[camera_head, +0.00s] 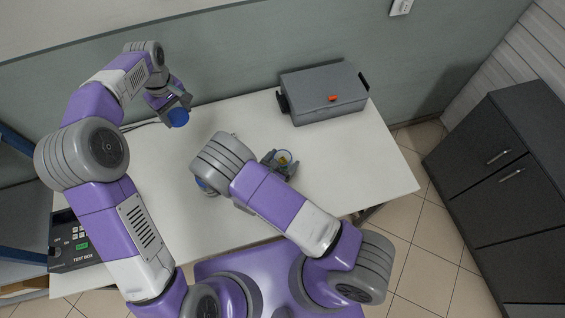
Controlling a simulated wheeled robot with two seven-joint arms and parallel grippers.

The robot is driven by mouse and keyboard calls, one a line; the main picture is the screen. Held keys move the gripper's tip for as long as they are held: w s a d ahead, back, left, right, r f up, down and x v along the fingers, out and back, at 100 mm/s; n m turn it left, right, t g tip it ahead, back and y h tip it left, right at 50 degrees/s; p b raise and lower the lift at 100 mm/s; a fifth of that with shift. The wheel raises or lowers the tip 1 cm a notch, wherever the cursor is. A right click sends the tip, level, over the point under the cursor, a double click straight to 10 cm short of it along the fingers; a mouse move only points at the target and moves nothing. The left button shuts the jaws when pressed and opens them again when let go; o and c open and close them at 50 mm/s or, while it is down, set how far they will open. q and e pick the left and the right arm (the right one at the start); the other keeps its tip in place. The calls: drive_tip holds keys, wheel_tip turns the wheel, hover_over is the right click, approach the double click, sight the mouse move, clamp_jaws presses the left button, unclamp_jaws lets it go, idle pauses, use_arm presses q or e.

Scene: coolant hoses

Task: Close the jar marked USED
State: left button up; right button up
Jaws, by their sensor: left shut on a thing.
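My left gripper (177,105) is at the upper left, above the back left of the table, and is shut on a round blue lid (178,119). An uncovered jar (284,157) with something yellowish inside is right of the table's middle. My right gripper (279,165) is at this jar, with fingers close around it; whether they press on it is too small to tell. Something blue, perhaps another jar's lid (201,186), is partly hidden behind my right arm. No USED marking is readable.
A grey case (324,95) with a red-orange latch stands at the back right of the white table (375,165). A test box (75,242) is at the left front edge. A dark cable lies at the back left. The table's right part is clear. Dark cabinets (490,160) stand on the right.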

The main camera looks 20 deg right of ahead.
drive_tip(key=c, duration=0.7)
drive_tip(key=shift+r, duration=0.1)
use_arm(q)
drive_tip(key=shift+r+p, duration=0.85)
drive_tip(key=shift+p, duration=0.05)
use_arm(e)
wheel_tip(320, 180, up, 10)
drive_tip(key=shift+f, duration=0.1)
drive_tip(key=o, duration=0.5)
drive_tip(key=c, duration=0.9)
